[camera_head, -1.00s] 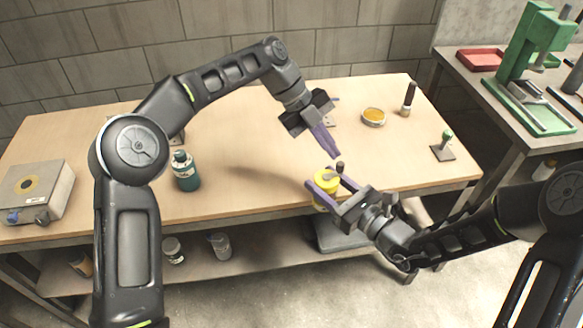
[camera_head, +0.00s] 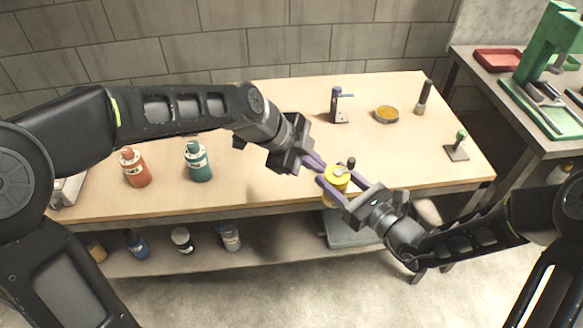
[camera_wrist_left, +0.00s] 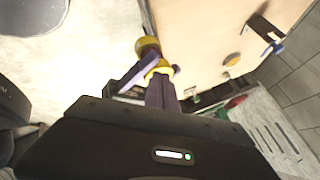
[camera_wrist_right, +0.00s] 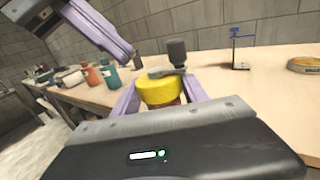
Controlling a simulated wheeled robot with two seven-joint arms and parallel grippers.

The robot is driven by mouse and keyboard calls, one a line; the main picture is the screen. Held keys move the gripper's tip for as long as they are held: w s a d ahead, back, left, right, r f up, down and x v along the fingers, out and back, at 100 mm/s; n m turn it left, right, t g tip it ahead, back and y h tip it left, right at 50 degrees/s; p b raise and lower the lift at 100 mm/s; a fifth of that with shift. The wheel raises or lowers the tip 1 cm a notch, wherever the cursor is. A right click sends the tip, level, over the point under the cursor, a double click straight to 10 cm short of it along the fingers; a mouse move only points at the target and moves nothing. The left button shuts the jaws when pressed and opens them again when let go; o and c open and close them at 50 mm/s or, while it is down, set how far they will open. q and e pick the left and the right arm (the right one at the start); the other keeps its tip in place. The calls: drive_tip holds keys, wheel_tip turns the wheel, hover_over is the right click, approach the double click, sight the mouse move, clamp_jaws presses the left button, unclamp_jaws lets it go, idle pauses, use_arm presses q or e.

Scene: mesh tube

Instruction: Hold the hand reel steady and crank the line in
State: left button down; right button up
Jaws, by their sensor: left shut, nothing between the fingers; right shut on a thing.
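The yellow hand reel (camera_head: 335,183) sits between the purple fingers of my right gripper (camera_head: 346,185), which is shut on it near the table's front edge. In the right wrist view the reel (camera_wrist_right: 160,88) shows a grey crank arm with a dark upright knob (camera_wrist_right: 177,52) on top. My left gripper (camera_head: 322,166) is shut and empty, its fingertips close beside the reel on its upper left. Its shut fingers also show in the left wrist view (camera_wrist_left: 161,92), with the reel (camera_wrist_left: 149,50) just beyond. I cannot tell whether the fingertips touch the reel or crank.
On the wooden table stand an orange bottle (camera_head: 135,167), a teal bottle (camera_head: 197,161), a small stand with a blue lever (camera_head: 339,106), a round amber dish (camera_head: 387,114) and a dark-topped bottle (camera_head: 423,98). A green press (camera_head: 545,60) stands on the right bench.

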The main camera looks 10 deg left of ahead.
use_arm(q)
drive_tip(key=n, duration=0.1)
drive_tip(key=s+n+t+y, duration=0.1)
drive_tip(key=shift+s+d+n, duration=0.15)
drive_tip(key=shift+d+n, duration=0.25)
drive_tip(key=s+a+r, duration=0.4)
drive_tip(key=s+r, duration=0.4)
drive_tip(key=shift+s+t, duration=0.2)
drive_tip(key=shift+t, duration=0.1)
drive_tip(key=shift+a, duration=0.1)
drive_tip(key=w+a+f+n+g, duration=0.1)
drive_tip(key=w+f+n, duration=0.15)
drive_tip(key=w, duration=0.35)
drive_tip(key=w+a+f+n+g, duration=0.2)
drive_tip(key=w+n, duration=0.2)
drive_tip(key=w, duration=0.2)
drive_tip(key=r+n, duration=0.1)
drive_tip(key=w+r+n+h, duration=0.1)
drive_tip(key=r+n, duration=0.1)
drive_tip(key=w+d+r+n+g+h, duration=0.1)
drive_tip(key=shift+w+r+n, duration=0.2)
drive_tip(key=shift+n, duration=0.15)
